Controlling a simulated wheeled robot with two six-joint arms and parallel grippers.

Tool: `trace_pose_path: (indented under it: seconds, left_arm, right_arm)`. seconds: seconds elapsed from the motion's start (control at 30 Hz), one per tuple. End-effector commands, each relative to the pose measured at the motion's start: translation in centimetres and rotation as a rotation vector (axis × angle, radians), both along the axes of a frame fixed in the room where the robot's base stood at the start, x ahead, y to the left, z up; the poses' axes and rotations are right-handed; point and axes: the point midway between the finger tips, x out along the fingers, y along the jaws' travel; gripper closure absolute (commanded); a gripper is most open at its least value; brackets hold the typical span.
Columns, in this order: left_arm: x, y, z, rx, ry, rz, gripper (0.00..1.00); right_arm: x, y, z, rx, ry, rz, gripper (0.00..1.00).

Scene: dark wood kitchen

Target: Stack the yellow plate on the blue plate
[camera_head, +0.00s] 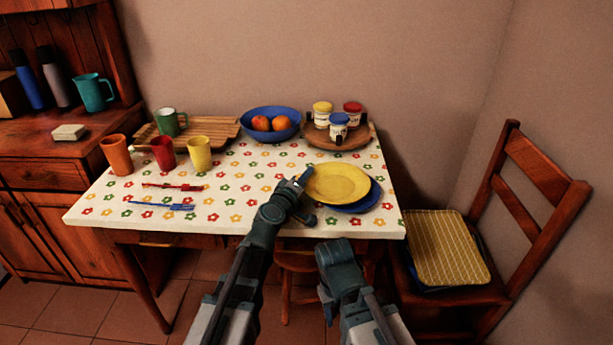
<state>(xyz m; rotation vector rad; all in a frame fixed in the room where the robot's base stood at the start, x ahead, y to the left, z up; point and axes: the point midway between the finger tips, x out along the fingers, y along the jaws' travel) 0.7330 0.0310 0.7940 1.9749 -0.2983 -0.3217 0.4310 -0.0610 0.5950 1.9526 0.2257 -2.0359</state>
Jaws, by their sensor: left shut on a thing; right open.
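The yellow plate (338,182) is over the right part of the table, overlapping the blue plate (371,197). The blue plate lies on the tablecloth, and its right and lower rim show beyond the yellow one. My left gripper (304,183) is shut on the left edge of the yellow plate. The yellow plate sits off to the left of the blue plate's middle; I cannot tell whether they touch. My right gripper (338,246) is open and empty, in front of the table's front edge and below the plates. Its fingertips are hard to see.
A wooden turntable (322,139) with several jars and a blue bowl (271,124) of fruit stand behind the plates. Cups, a slatted board (200,133) and red and blue cutlery are on the left. A chair (463,270) stands at right. The cloth's middle is fairly clear.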

Motion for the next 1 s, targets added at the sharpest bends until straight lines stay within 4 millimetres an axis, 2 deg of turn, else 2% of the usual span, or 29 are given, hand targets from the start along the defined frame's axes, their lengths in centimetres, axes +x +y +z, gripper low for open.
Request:
trace_pose_path:
  seconds: [0.3, 0.33, 0.47, 0.5, 0.8, 1.0]
  left_arm:
    - [-0.1, -0.1, -0.8, 0.011, -0.001, -0.004, 1.0]
    - [-0.1, -0.1, -0.8, 0.012, -0.002, -0.004, 0.87]
    - [-0.2, -0.2, -0.9, 0.012, -0.001, -0.007, 0.64]
    - [-0.2, -0.2, -0.9, 0.012, -0.001, -0.007, 0.6]
    - [-0.4, -0.3, -0.9, 0.012, -0.001, -0.008, 0.6]
    - [-0.4, -0.3, 0.2, 0.012, -0.001, -0.009, 0.6]
  right_arm:
    - [0.0, 0.0, -0.8, -0.001, 0.0, 0.0, 0.5]
    - [0.0, 0.0, -0.8, -0.001, 0.0, 0.0, 0.5]
    - [0.0, 0.0, -0.8, -0.001, 0.0, 0.0, 0.5]
    - [0.0, 0.0, -0.9, -0.001, 0.0, 0.0, 0.5]
    - [0.0, 0.0, -0.8, -0.001, 0.0, 0.0, 0.5]
    - [0.0, 0.0, 0.3, 0.0, 0.0, 0.0, 0.5]
